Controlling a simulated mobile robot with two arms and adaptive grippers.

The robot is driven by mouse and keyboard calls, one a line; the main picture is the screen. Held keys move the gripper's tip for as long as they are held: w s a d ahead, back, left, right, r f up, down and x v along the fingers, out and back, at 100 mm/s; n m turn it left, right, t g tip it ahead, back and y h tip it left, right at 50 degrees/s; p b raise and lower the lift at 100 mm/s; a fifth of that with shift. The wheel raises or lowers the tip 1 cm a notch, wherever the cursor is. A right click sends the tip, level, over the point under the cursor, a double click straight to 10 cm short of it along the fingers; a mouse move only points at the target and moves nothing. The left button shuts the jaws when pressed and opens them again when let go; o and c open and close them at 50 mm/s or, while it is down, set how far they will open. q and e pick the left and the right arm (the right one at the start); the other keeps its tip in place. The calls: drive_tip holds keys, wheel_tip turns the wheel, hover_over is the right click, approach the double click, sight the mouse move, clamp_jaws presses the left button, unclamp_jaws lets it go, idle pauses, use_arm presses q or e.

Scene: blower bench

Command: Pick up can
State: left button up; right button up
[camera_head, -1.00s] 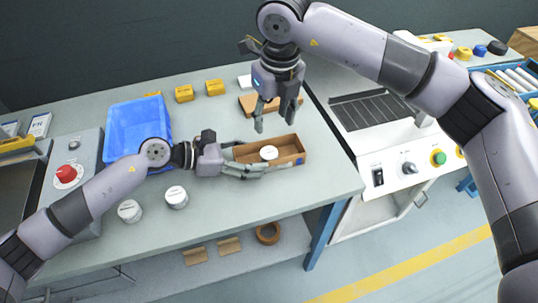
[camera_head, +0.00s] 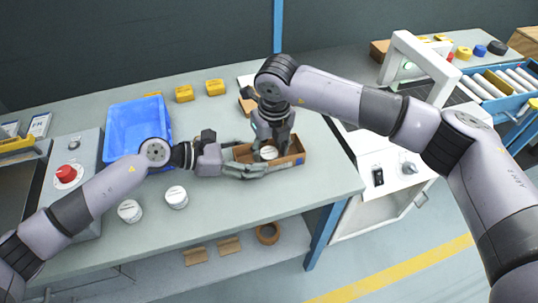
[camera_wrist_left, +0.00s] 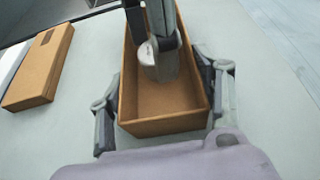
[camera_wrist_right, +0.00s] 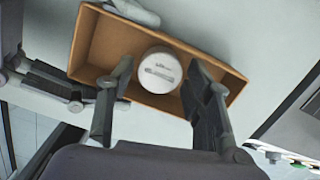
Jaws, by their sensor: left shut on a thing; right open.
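A white can (camera_head: 267,153) with a printed lid stands in an open brown cardboard box (camera_head: 298,159). My right gripper (camera_head: 271,146) reaches down into the box, with its fingers open on either side of the can. In the right wrist view the can (camera_wrist_right: 161,73) sits between the two fingertips; firm contact cannot be told. My left gripper (camera_head: 246,170) is shut on the box, one finger along each long side, as the left wrist view shows at the box's near wall (camera_wrist_left: 165,124). The right fingers partly hide the can in the left wrist view (camera_wrist_left: 160,64).
Two more white cans (camera_head: 130,210) (camera_head: 176,197) stand on the bench front. A blue bin (camera_head: 124,126) and a panel with a red button (camera_head: 66,174) are at left. Yellow boxes (camera_head: 184,93) and a flat brown box (camera_wrist_left: 40,67) lie behind. A white machine (camera_head: 385,160) stands at right.

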sight(269, 152)
drive_tip(key=shift+f, duration=0.3)
drive_tip(key=c, duration=0.9)
drive_tip(key=shift+r, duration=0.15)
wheel_tip(269, 152, up, 10)
drive_tip(key=shift+f, duration=0.1)
use_arm(q)
drive_tip(key=o, duration=1.3)
